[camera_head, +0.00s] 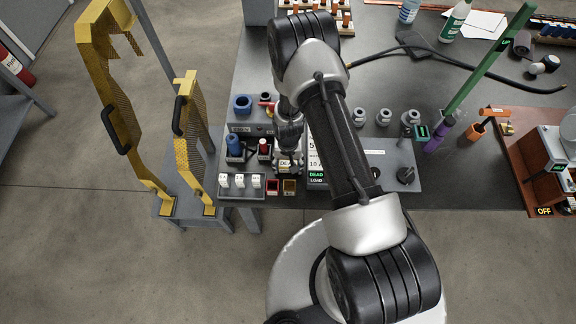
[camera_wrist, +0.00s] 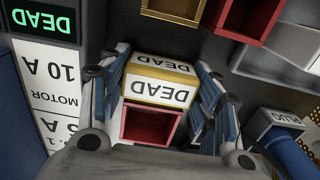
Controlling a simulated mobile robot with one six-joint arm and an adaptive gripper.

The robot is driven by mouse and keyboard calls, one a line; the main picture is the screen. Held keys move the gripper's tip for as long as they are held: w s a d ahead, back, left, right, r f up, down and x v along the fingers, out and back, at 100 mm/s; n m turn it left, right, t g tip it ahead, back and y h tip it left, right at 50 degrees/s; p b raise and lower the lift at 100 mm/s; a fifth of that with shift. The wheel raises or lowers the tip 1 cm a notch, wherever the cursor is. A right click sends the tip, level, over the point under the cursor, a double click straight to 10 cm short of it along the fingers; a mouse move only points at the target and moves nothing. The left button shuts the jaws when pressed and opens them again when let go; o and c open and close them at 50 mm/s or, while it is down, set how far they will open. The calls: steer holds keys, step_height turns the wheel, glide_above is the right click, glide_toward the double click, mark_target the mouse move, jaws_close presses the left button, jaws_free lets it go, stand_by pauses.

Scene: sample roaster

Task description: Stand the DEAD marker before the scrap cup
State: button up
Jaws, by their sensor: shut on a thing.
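The DEAD marker (camera_wrist: 158,92) is a white block with yellow edges and the word DEAD on two faces. My gripper (camera_wrist: 160,85) is shut on it, with a finger at each side. In the head view the marker (camera_head: 286,163) shows small below my gripper (camera_head: 289,160), near the front edge of the bench. A red square opening (camera_wrist: 150,125) shows right beside the marker in the wrist view; I cannot tell the gap between them. I cannot tell for sure which thing is the scrap cup; an orange cup (camera_head: 475,131) stands at the right.
A green DEAD display (camera_wrist: 42,18) is close by. Yellow guards (camera_head: 190,130) stand at the left. My arm hides part of the bench.

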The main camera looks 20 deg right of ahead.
steer(key=o, duration=0.8)
steer(key=shift+f, duration=0.2)
steer(key=shift+c, duration=0.2)
step_height(320, 180, up, 12)
steer(key=r+p, duration=0.1)
steer(key=p, duration=0.2)
step_height(320, 180, up, 14)
steer(key=r+t, duration=0.1)
glide_above(288, 163)
steer(key=w, duration=0.1)
steer(key=s+r+n+t, duration=0.15)
steer(key=s+r, duration=0.25)
steer(key=r, duration=0.8)
steer(key=s+r+n+t, duration=0.1)
steer(key=s+r, duration=0.5)
steer(key=s, duration=0.3)
steer(key=s+r+n+t, duration=0.1)
steer(key=s+r, duration=0.6)
steer(key=s, duration=0.2)
steer(key=shift+s+r, duration=0.15)
steer(key=shift+s, duration=0.15)
